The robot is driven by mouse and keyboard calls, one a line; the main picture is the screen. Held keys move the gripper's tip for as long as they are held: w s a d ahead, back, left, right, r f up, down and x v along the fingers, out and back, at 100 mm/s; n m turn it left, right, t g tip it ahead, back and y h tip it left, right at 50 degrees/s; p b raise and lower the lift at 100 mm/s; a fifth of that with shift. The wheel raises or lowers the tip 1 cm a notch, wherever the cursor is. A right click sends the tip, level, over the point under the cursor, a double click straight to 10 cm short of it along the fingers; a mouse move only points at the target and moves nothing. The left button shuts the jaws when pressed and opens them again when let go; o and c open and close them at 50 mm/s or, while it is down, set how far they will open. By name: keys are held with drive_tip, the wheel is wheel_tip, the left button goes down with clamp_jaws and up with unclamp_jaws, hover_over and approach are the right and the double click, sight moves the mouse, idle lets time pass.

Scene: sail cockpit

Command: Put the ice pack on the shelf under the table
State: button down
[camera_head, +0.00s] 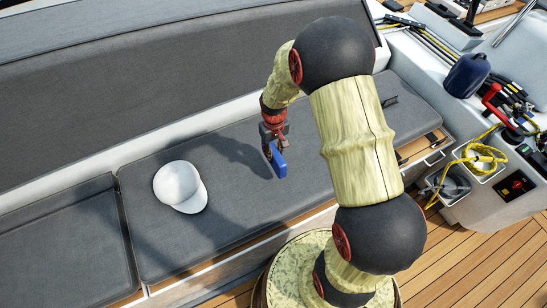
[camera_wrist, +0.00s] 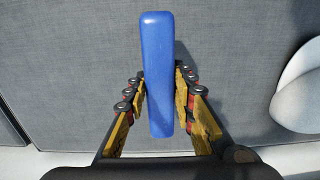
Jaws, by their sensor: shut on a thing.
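The ice pack is a blue slab (camera_head: 278,161). My gripper (camera_head: 270,146) is shut on it, above the grey cushioned bench. In the wrist view the ice pack (camera_wrist: 157,75) stands edge-on between the two yellow-padded fingers of my gripper (camera_wrist: 162,103). Its far end sticks out beyond the fingertips over grey fabric. In the head view it appears to be held just above the seat; whether it touches the cushion I cannot tell. No table and no shelf under one can be made out in either view.
A white cap (camera_head: 181,187) lies on the bench cushion (camera_head: 235,220), left of my gripper. At the right are a dark blue fender (camera_head: 466,75), yellow rope (camera_head: 478,160) and a white console (camera_head: 470,205). Wooden deck (camera_head: 480,262) lies open at lower right.

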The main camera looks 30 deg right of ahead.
drive_tip(key=shift+w+d+f+b, duration=0.2)
drive_tip(key=shift+w+d+f, duration=0.05)
drive_tip(key=shift+w+f, duration=0.25)
drive_tip(key=shift+w+d+f+b, duration=0.2)
drive_tip(key=shift+w+f, duration=0.2)
drive_tip(key=shift+f, duration=0.2)
drive_tip(key=shift+w+d+f+b, duration=0.15)
drive_tip(key=shift+f+b, duration=0.65)
drive_tip(key=shift+f, duration=0.95)
drive_tip(key=shift+f, duration=0.2)
drive_tip(key=c, duration=1.5)
unclamp_jaws()
drive_tip(key=shift+r, duration=0.15)
